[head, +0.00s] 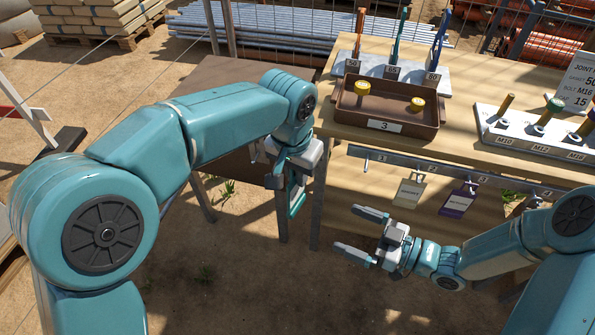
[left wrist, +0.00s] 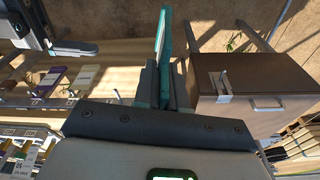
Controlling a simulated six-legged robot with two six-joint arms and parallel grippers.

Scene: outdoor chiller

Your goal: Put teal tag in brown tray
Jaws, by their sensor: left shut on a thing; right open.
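My left gripper (head: 293,182) is shut on the teal tag (head: 297,204), which hangs below the fingers in front of the bench, left of the tag rail. In the left wrist view the teal tag (left wrist: 163,45) stands edge-on between the fingers. The brown tray (head: 420,134), labelled 3, sits on the bench top, above and right of my left gripper. Two yellow round-topped pieces (head: 362,88) are in it. My right gripper (head: 361,233) is open and empty, low in front of the rail.
The rail (head: 400,163) on the bench front has numbered hooks; a beige tag (head: 409,192) and a purple tag (head: 458,202) hang there, and hook 1 is bare. A tool rack (head: 376,70) stands behind the tray, a bolt block (head: 490,112) to its right. A brown cabinet (head: 215,78) stands left.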

